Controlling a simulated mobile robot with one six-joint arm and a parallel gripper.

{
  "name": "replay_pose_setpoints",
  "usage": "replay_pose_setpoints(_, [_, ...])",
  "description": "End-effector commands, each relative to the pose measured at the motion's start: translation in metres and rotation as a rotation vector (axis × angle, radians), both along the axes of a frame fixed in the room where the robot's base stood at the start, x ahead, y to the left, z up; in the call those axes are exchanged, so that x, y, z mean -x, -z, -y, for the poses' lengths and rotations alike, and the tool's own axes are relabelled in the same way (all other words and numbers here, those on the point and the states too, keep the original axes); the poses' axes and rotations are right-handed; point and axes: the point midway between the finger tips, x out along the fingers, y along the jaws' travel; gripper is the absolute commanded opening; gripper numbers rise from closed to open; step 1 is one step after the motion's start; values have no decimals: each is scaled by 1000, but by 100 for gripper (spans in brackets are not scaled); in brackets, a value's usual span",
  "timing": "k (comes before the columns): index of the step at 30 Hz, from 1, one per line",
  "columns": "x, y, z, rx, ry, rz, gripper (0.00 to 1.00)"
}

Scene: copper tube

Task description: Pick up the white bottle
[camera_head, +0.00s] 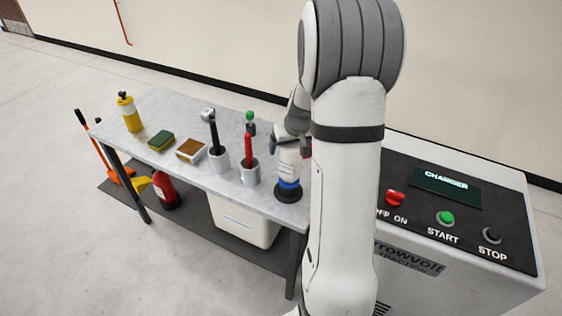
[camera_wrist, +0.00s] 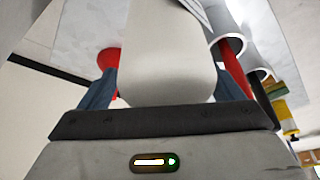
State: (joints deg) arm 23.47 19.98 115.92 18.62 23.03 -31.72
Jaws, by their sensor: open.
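The white bottle (camera_head: 288,163) stands upright near the right end of the grey table, with a blue band and a dark round base below it. In the wrist view the white bottle (camera_wrist: 165,60) fills the middle, between the two fingers. My gripper (camera_head: 291,145) is at the bottle's upper part, partly hidden behind my arm. In the wrist view my gripper (camera_wrist: 165,92) is open, with a finger on each side of the bottle. Whether either finger touches it, I cannot tell.
White cups holding a red-handled tool (camera_head: 249,150) and a black-handled tool (camera_head: 214,133) stand just left of the bottle. Sponges (camera_head: 161,140) and a yellow bottle (camera_head: 132,115) are further left. A charger cabinet (camera_head: 460,215) is at the right.

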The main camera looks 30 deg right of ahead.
Motion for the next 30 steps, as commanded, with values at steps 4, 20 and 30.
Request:
replay_pose_setpoints(4, [18,-13,-12,13,-2,17,87])
replay_pose_setpoints(20, [16,-11,-12,10,-5,13,44])
replay_pose_setpoints(30, [8,-3,-7,3,-5,2,16])
